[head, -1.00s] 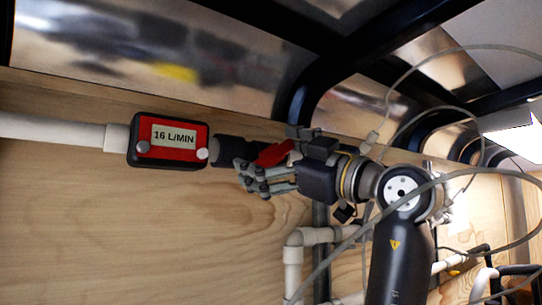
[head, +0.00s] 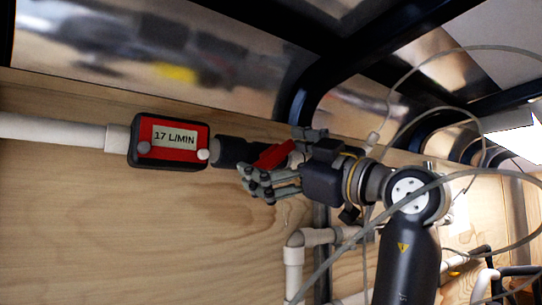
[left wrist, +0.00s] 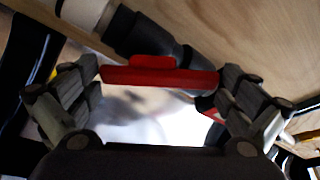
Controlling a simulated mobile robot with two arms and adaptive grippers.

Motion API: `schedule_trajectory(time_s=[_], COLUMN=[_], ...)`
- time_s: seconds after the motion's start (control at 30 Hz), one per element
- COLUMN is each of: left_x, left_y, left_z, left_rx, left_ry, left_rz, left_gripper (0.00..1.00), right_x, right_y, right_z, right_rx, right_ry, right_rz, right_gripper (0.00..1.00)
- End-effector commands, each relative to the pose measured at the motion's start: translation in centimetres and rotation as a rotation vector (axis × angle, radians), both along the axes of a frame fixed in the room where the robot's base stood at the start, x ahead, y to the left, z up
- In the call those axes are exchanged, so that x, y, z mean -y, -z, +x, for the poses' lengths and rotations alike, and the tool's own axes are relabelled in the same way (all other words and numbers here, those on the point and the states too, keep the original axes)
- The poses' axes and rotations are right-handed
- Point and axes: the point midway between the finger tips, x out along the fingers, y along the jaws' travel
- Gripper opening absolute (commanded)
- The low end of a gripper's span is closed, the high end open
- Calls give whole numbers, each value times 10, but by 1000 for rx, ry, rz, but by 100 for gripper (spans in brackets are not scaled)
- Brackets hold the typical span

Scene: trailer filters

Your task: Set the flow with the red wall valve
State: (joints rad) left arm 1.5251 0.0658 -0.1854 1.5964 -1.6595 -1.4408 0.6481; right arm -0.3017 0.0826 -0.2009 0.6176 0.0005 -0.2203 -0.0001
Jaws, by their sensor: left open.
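The red valve handle (head: 273,154) sits on a black valve body (head: 233,151) on the white wall pipe, tilted in the head view. The flow meter (head: 170,141), a red and black box left of the valve, reads 17 L/MIN. My left gripper (head: 250,182) is open at the handle. In the left wrist view the red handle (left wrist: 158,76) spans the gap between the fingers of my left gripper (left wrist: 160,92), its ends close to both fingers. I cannot tell whether they touch it. My right gripper is not in view.
A white pipe (head: 60,129) runs along the wooden wall (head: 130,230) to the meter. White pipe elbows (head: 294,240) stand below my gripper. A shiny metal panel and black frame bars are above. A grey cable loops across the right side.

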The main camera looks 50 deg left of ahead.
Motion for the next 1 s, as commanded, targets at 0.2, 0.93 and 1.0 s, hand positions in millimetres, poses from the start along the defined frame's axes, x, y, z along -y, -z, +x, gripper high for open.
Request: schedule_trajectory(time_s=[0.2, 0.93, 1.0], left_x=[41, 106, 106], left_y=[14, 35, 35], left_z=[7, 16, 16], left_rx=[-2, 1, 0], left_ry=[6, 3, 3], left_rz=[2, 2, 1], left_gripper=[100, 100, 100], right_x=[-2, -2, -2], right_y=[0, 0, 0], right_z=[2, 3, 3], right_rx=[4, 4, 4], right_ry=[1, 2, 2], right_rz=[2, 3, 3], right_gripper=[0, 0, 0])
